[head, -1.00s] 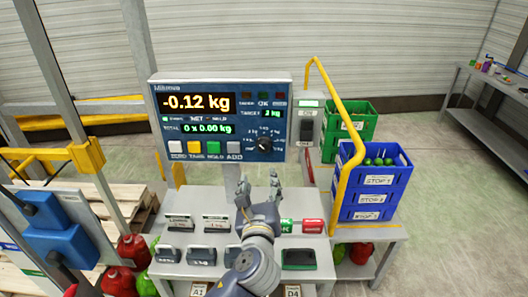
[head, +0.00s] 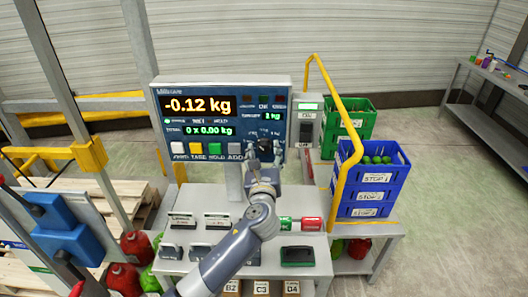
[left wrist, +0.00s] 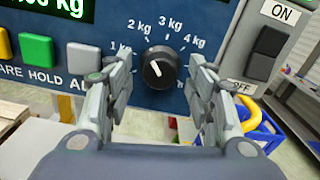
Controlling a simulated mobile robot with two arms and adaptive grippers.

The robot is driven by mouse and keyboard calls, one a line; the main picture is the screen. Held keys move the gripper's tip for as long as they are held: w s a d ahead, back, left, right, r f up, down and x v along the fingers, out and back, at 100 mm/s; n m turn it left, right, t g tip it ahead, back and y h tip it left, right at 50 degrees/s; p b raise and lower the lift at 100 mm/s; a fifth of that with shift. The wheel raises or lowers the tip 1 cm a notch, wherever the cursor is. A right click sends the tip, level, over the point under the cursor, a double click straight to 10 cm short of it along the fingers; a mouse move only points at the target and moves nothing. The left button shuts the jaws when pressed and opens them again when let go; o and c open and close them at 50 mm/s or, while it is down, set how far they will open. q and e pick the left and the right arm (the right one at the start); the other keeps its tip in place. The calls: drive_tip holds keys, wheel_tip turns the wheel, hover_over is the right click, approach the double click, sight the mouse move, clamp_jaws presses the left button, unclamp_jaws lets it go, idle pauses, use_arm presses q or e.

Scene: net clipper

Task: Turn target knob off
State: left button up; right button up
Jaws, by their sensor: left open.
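The target knob (left wrist: 160,71) is a round black dial with a white mark, set in the dark blue face of the scale display (head: 222,119). Labels from 1 kg to 4 kg ring its upper side in the left wrist view, and the target readout shows 1 kg. My left gripper (head: 263,163) is open in front of the panel. In the left wrist view its fingers (left wrist: 160,88) stand on either side of the knob, with gaps visible. In the head view the gripper partly hides the knob. My right gripper is not in view.
An ON/OFF switch box (head: 306,126) is right of the display. A yellow rail (head: 340,105) stands beyond it, beside blue crates (head: 370,197) and green crates (head: 357,123). White, yellow, green and grey buttons (head: 206,148) line the panel's lower edge. Weights stand on the table.

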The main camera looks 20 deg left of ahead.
use_arm(q)
drive_tip(key=shift+w, duration=0.1)
drive_tip(key=c, duration=1.1)
drive_tip(key=shift+o, duration=0.2)
drive_tip(key=shift+n, duration=0.4)
drive_tip(key=shift+n+b, duration=0.55)
drive_tip(key=shift+n, duration=0.45)
drive_tip(key=n+b, duration=0.1)
drive_tip(key=n, duration=0.3)
drive_tip(key=shift+n+b, duration=0.3)
drive_tip(key=shift+b, duration=0.1)
drive_tip(key=n+b, duration=0.2)
drive_tip(key=n, duration=0.2)
drive_tip(key=shift+n, duration=0.3)
drive_tip(key=shift+n+b, duration=0.75)
drive_tip(key=shift+n, duration=1.25)
drive_tip(key=shift+r, duration=0.1)
